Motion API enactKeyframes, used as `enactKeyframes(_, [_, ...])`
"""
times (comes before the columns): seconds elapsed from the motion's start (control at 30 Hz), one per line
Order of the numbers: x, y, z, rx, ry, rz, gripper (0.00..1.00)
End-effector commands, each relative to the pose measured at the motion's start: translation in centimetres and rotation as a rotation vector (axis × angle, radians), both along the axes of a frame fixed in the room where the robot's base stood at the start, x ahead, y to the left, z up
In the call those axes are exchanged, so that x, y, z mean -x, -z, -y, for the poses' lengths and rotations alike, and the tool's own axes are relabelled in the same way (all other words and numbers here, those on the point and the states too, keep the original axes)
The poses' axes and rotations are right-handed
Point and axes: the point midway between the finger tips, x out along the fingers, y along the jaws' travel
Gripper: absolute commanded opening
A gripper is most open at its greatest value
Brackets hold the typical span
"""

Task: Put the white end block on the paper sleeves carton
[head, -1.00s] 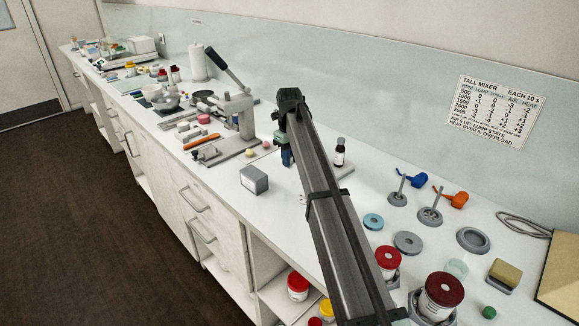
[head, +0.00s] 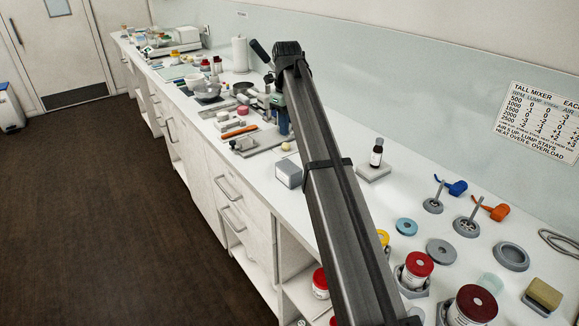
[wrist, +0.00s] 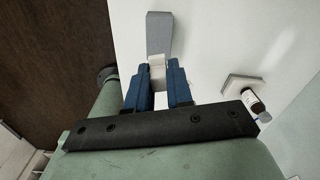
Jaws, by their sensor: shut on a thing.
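My gripper (head: 284,128) shows in the head view at the far end of my arm, in front of the bench press. In the wrist view its two blue fingers (wrist: 157,88) are shut on a small white block (wrist: 157,62), which I take as the white end block. A grey box stands on the counter below and to the left of my arm in the head view (head: 288,173). A grey block-like shape, likely the same box, lies just past the held block in the wrist view (wrist: 158,32). I cannot read a label marking it as the paper sleeves carton.
A dark bottle (head: 376,152) stands on a pale pad (head: 372,174) right of my arm. The press base (head: 258,140) and small blocks lie beyond the box. Lidded jars (head: 415,270) stand nearer. The counter's front edge is close to the box.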

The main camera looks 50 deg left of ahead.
Motion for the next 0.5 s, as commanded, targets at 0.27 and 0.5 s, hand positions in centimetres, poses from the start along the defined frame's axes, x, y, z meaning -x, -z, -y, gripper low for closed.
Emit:
enactKeyframes(0.27, [0.1,0.2,0.8,0.001,-0.148,0.0,0.0])
enactKeyframes(0.5, [0.1,2.3,0.8,0.002,-0.171,0.0,0.0])
